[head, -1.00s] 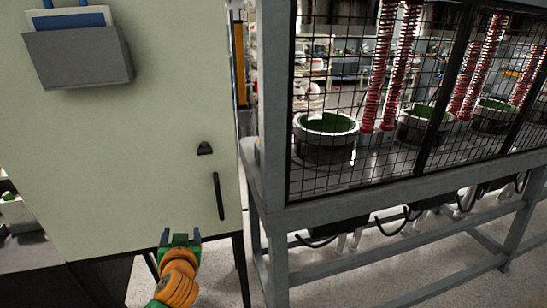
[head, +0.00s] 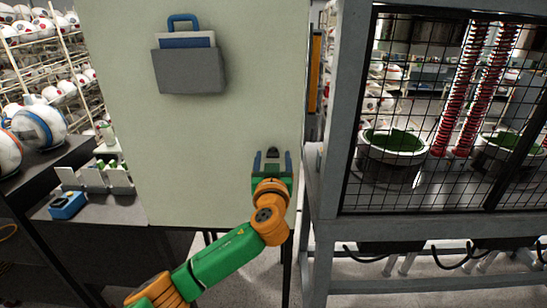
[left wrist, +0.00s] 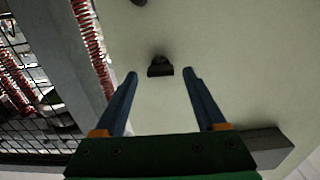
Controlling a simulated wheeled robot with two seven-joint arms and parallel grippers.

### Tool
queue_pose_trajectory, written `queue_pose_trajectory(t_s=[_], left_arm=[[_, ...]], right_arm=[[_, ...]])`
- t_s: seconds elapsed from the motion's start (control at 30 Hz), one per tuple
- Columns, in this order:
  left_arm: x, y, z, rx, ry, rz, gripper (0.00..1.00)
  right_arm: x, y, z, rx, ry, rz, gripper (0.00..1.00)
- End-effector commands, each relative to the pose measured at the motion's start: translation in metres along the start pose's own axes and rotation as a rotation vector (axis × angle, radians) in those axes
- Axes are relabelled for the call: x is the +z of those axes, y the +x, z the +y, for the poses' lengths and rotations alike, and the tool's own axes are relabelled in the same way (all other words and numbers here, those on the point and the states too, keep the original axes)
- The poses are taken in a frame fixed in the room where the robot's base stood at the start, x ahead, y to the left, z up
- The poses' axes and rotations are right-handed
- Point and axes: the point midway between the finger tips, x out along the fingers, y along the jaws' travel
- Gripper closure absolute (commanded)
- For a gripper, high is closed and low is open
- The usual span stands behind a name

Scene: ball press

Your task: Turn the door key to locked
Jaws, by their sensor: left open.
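The small dark door key (head: 272,152) is on the pale green cabinet door (head: 190,140), near its right edge. My open left gripper (head: 272,158) is in front of the door, and its two blue fingers flank the key in the head view. In the left wrist view the key (left wrist: 160,68) appears just beyond and between the fingertips (left wrist: 160,74). I cannot tell whether the fingers touch it. The black door handle is hidden behind my gripper in the head view; a dark end of it (left wrist: 138,2) shows at the top of the wrist view. My right gripper is not in view.
A grey pocket (head: 188,72) with a blue clipboard hangs on the door's upper part. A caged frame (head: 340,130) with red springs and bowls stands close on the right.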

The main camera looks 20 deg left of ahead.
Motion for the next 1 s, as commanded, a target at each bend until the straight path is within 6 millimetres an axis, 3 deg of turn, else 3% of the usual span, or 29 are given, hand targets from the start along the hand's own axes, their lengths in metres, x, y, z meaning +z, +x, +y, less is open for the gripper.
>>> queue_pose_trajectory(t_s=[0.07, 0.3, 0.33, 0.67, 1.0], left_arm=[[0.0004, -0.0001, 0.0, 0.0, 0.0, 0.0, 0.3], [0.0005, -0.0002, -0.0001, 0.0, 0.0, -0.001, 0.95], [0.0005, -0.0002, -0.0001, -0.001, 0.0, -0.001, 1.0], [0.0018, -0.0004, 0.0002, 0.0, 0.041, -0.003, 1.0], [0.0018, -0.0004, 0.001, 0.0, 0.283, -0.003, 1.0]], right_arm=[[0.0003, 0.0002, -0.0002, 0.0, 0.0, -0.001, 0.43], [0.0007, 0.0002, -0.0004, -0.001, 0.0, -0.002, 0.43], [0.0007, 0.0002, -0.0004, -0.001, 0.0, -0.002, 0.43], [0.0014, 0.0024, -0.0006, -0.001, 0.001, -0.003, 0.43], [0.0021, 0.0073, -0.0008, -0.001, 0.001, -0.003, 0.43]])
